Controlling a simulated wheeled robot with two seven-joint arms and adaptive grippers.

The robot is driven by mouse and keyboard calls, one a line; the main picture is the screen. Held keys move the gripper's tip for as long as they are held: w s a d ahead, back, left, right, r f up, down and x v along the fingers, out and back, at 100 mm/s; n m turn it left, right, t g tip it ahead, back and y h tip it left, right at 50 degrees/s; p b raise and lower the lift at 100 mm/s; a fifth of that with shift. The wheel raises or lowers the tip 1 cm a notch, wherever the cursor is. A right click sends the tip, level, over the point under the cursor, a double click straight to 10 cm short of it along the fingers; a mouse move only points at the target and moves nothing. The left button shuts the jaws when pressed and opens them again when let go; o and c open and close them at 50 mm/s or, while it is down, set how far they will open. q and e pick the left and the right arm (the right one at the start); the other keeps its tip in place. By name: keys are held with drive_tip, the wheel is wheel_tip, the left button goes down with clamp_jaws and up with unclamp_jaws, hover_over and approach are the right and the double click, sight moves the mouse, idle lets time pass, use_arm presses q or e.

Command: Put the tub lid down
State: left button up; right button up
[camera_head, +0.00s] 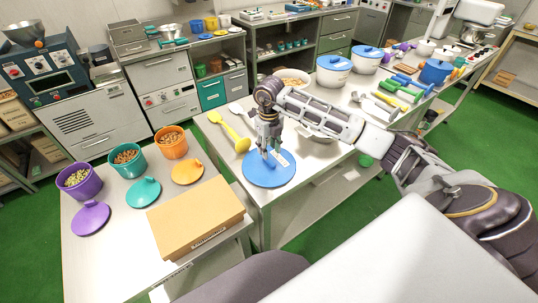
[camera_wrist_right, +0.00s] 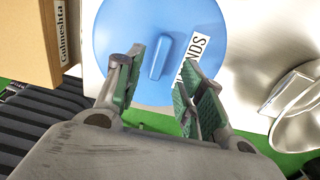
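The tub lid is a round blue lid (camera_head: 262,178) with a bar handle and a white label. It lies at the near corner of the middle steel table. In the right wrist view the lid (camera_wrist_right: 205,25) fills the upper middle, and part of its label reads "NDS". My right gripper (camera_head: 268,150) is over the lid, pointing down. In the wrist view its fingers (camera_wrist_right: 162,65) are apart, with the lid's handle (camera_wrist_right: 160,57) showing beyond the gap and no finger visibly pressed on it. An open tub of nuts (camera_head: 292,77) stands behind my right arm, partly hidden. My left gripper is not in view.
A cardboard box (camera_head: 196,216) stands left of the lid on the nearer table, by purple, teal and orange pots with lids. A yellow spoon (camera_head: 230,132) lies behind the lid. Two lidded white tubs (camera_head: 333,76) stand farther back.

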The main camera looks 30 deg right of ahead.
sight(270, 159)
wheel_tip(270, 159, up, 7)
drive_tip(key=shift+f, duration=0.15)
idle(0.6)
drive_tip(key=shift+d, duration=0.1)
